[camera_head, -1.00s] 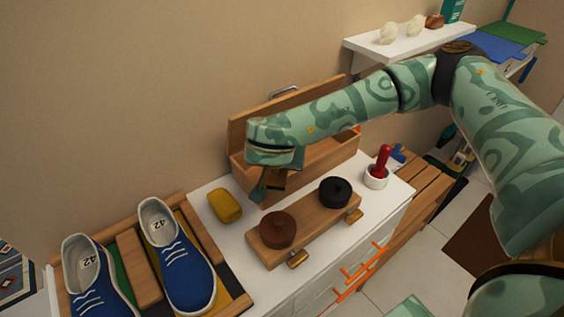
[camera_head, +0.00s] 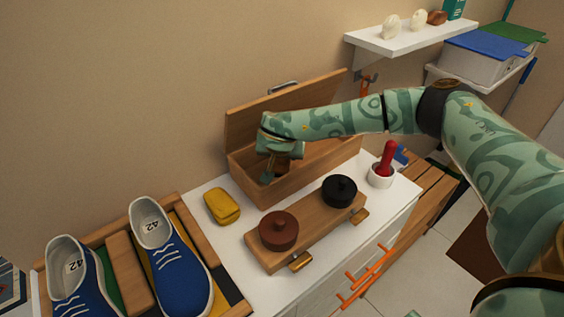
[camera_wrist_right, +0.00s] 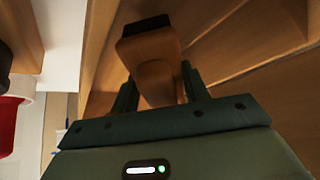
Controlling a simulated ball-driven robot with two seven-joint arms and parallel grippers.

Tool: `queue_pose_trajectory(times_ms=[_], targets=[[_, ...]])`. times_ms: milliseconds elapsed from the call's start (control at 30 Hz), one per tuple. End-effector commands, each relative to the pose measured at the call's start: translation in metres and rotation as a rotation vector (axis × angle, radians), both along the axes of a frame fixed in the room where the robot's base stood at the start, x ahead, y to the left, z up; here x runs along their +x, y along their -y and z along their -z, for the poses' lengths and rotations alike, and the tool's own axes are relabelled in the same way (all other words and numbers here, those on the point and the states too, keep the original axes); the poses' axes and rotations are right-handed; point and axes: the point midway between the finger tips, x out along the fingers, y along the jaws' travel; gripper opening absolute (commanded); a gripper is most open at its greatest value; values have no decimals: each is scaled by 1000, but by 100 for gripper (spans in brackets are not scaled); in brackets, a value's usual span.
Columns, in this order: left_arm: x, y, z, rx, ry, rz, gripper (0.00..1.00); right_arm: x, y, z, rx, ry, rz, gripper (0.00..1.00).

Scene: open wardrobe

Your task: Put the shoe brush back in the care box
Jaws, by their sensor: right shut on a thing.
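The care box (camera_head: 300,182) is a wooden box on the white cabinet top, against the wall, with its lid (camera_head: 290,108) raised. My right gripper (camera_head: 268,174) reaches down into the box's opening near its left end. In the right wrist view this gripper (camera_wrist_right: 160,80) is shut on the shoe brush (camera_wrist_right: 153,72), a wooden handle with a dark end, with box walls around it. In the head view the brush is mostly hidden by the gripper and the box. My left gripper is out of view.
A wooden stand in front of the box holds a brown tin (camera_head: 278,230) and a black tin (camera_head: 339,190). A yellow sponge (camera_head: 222,206) lies to the left. A red-handled tool in a white cup (camera_head: 381,174) stands right. Blue shoes (camera_head: 168,255) are at the lower left.

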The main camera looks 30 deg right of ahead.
Motion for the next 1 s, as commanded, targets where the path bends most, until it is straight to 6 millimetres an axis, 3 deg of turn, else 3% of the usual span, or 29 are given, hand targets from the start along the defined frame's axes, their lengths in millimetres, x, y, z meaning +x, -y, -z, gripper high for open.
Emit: queue_pose_trajectory(times_ms=[67,333,433,800,833,867,900,1000], targets=[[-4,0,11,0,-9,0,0,4,3,26,0,-7,0,24],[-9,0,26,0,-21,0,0,8,5,23,173,-263,1,24],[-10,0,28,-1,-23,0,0,7,5,32,166,-258,-1,24],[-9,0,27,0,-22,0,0,7,5,33,165,-254,0,24],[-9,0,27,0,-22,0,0,7,5,33,165,-254,0,54],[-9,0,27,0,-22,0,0,7,5,33,165,-254,0,62],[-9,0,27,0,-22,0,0,7,5,33,165,-254,0,67],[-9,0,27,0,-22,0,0,7,5,33,165,-253,0,67]])
